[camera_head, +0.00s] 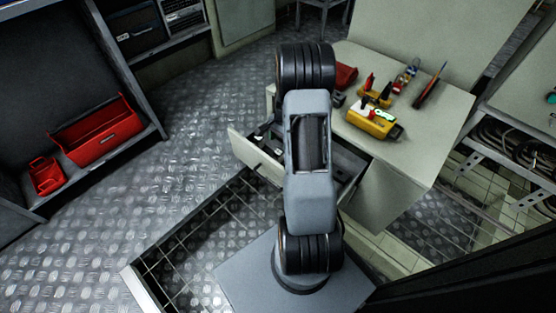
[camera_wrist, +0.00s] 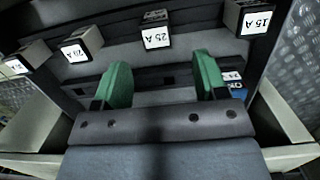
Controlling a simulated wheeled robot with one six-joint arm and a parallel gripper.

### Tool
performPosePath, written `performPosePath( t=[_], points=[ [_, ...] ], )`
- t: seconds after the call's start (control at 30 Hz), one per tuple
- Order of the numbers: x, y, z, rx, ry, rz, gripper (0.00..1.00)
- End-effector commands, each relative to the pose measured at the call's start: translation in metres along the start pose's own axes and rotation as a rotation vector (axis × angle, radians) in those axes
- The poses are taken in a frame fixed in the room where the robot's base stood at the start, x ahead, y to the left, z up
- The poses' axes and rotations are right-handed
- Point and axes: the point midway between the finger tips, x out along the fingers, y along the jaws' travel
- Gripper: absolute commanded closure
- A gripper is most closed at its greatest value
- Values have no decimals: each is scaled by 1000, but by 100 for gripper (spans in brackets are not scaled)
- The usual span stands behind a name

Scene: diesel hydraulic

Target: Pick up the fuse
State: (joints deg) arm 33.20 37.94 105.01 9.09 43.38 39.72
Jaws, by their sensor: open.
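My gripper (camera_wrist: 162,64) shows in the wrist view with two green fingers wide apart and nothing between them. It points into an open drawer holding several dark block-shaped fuses with white labels. The fuse marked 25 A (camera_wrist: 155,35) lies just beyond the fingertips, near the middle. The fuse marked 15 A (camera_wrist: 254,18) is at the upper right. Another labelled fuse (camera_wrist: 81,46) is left of the left finger, and one more (camera_wrist: 22,60) is at the far left. A blue-labelled item (camera_wrist: 236,89) is partly hidden beside the right finger. In the head view my arm hides the gripper.
The open drawer (camera_head: 254,160) sticks out of a pale cabinet (camera_head: 442,112). A yellow meter (camera_head: 374,123), a red item (camera_head: 344,75) and hand tools (camera_head: 430,86) lie on its top. Red toolboxes (camera_head: 98,133) stand on a shelf at left. The metal floor (camera_head: 160,200) between is clear.

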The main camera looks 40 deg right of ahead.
Motion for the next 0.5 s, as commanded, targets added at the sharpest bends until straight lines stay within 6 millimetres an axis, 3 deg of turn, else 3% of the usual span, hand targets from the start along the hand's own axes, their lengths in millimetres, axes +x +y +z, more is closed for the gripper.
performPosePath(
  t=[0.1, 0.37, 0.5],
  points=[
    [14, 0, 0, -1, 0, 0, 34],
    [23, 1, 1, -1, 0, 0, 34],
    [38, 2, 2, -1, -1, 0, 34]
  ],
)
